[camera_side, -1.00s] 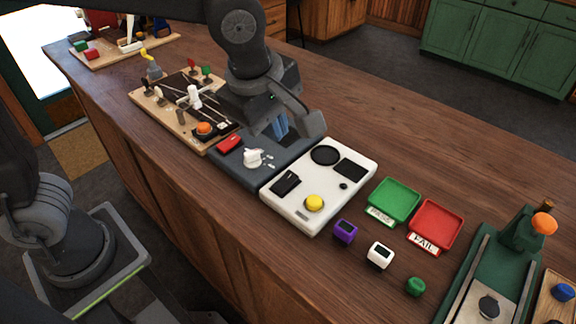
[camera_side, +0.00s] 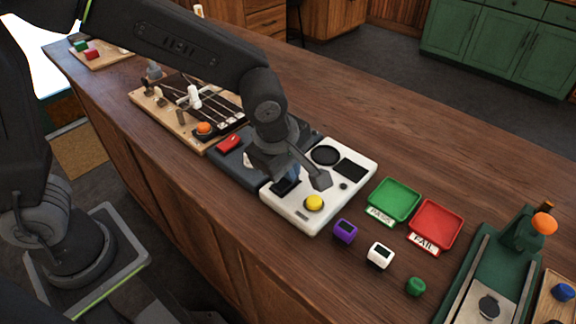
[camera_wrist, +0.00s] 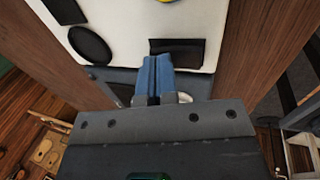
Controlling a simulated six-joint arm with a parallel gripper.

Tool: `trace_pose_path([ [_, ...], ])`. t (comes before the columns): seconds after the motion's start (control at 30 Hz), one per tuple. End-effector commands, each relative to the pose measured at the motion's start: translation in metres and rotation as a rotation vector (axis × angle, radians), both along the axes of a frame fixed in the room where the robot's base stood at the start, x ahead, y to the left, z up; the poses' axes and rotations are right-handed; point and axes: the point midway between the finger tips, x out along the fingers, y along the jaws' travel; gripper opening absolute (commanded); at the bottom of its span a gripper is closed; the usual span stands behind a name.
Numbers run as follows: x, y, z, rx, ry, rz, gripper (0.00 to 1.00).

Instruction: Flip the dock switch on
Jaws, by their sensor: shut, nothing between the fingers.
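A white panel (camera_side: 330,213) lies on the wooden counter and also shows in the wrist view (camera_wrist: 215,15). Its black rectangular piece, which looks like the switch (camera_wrist: 178,48), lies just ahead of my fingertips in the wrist view.
The panel also has a black disc (camera_side: 326,155) and a dark square (camera_side: 349,169). A dark mat with a red block (camera_side: 229,143) adjoins it. A green tray (camera_side: 394,199) and red tray (camera_side: 436,224) stand right.

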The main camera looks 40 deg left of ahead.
Motion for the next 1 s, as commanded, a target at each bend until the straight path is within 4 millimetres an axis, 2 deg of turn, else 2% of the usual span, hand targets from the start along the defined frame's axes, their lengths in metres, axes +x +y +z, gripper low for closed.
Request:
trace_pose_path([
  [0.47, 0.002, 0.001, -0.005, 0.005, 0.057, 0.001, 0.0],
  [1.0, -0.014, 0.001, -0.002, 0.004, 0.056, 0.001, 0.0],
])
